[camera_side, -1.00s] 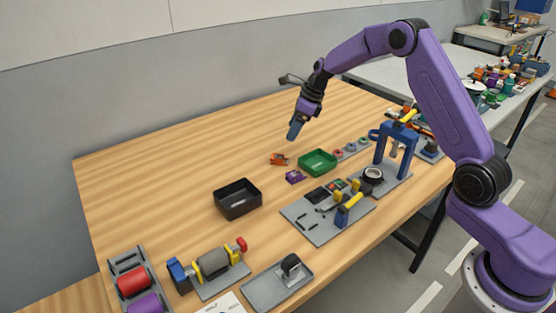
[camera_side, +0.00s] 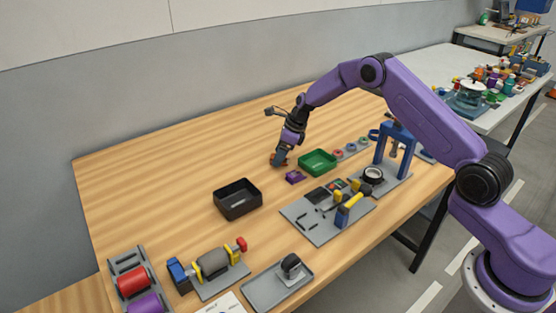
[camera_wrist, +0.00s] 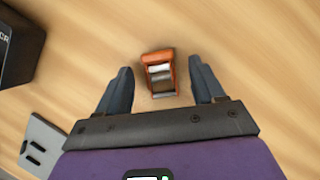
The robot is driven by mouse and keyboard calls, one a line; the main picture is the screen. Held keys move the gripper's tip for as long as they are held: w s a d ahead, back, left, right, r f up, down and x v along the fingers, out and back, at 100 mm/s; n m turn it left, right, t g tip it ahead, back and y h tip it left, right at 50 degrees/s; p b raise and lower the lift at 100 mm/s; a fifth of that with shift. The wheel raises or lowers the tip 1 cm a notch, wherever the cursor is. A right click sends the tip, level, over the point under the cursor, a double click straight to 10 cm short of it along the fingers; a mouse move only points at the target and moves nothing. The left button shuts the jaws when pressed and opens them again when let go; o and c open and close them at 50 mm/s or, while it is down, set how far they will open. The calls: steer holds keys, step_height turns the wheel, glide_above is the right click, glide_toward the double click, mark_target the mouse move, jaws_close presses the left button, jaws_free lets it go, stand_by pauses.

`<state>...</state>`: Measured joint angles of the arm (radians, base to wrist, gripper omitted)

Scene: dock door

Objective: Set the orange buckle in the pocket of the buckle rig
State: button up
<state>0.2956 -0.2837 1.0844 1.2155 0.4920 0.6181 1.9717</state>
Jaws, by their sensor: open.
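The orange buckle (camera_wrist: 160,74) lies on the wooden table, in the wrist view between my gripper's two fingertips with a gap on each side. In the side view the buckle (camera_side: 274,161) is mostly hidden behind the fingers. My gripper (camera_side: 279,160) is open, pointing down, low over the table at the buckle; its open fingers also show in the wrist view (camera_wrist: 160,67). A grey plate with slots and yellow-handled parts (camera_side: 312,231) stands nearer the front; it may be the buckle rig, but I cannot make out its pocket clearly.
A purple piece (camera_side: 295,177) and a green tray (camera_side: 318,163) lie close to the right of my gripper. A black bin (camera_side: 238,206) stands in front. A blue press frame (camera_side: 395,150) is farther right. The table left of the gripper is clear.

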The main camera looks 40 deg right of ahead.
steer(key=shift+c, duration=0.3)
jaws_close()
